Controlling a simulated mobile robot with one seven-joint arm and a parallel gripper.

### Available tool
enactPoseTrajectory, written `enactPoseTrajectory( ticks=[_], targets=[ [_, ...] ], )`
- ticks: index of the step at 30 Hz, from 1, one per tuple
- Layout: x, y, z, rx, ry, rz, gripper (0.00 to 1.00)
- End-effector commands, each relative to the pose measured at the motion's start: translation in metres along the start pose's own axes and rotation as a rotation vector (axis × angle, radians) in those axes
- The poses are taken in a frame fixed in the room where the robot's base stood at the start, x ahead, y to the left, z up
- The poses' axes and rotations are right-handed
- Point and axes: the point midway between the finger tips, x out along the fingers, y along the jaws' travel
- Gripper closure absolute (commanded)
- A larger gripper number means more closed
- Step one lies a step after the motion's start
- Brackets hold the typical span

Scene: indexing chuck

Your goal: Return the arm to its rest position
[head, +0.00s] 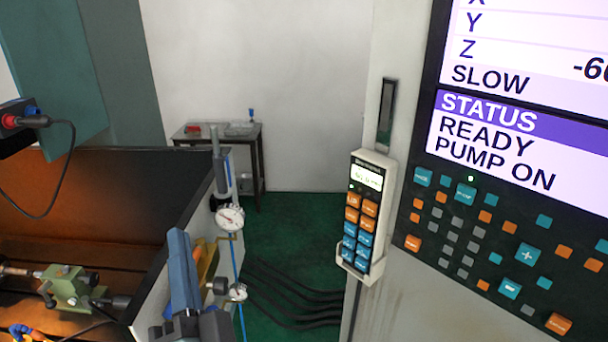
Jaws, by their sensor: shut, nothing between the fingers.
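I cannot make out my gripper or its fingertips anywhere in the head view. A blue-grey elongated block with a dark base rises at the bottom, left of centre. I cannot tell whether it is part of my arm. It covers part of the machine's side wall and a yellow piece (207,262) behind it.
A control panel (480,220) fills the right, its screen reading READY and PUMP ON. A handheld pendant (362,215) hangs beside it. Dial gauges (230,217) stand by the machine wall. A green fixture (68,285) sits at left. Cables (295,295) cross the green floor.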

Motion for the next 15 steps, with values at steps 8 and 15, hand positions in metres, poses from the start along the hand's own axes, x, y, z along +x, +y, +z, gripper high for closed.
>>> enactPoseTrajectory(
  ticks=[8, 15],
  targets=[
    [0.038, -0.136, -0.146, -0.830, 0.248, -0.096, 1.00],
    [0.013, -0.198, -0.230, -1.210, 0.470, 0.040, 1.00]
  ],
)
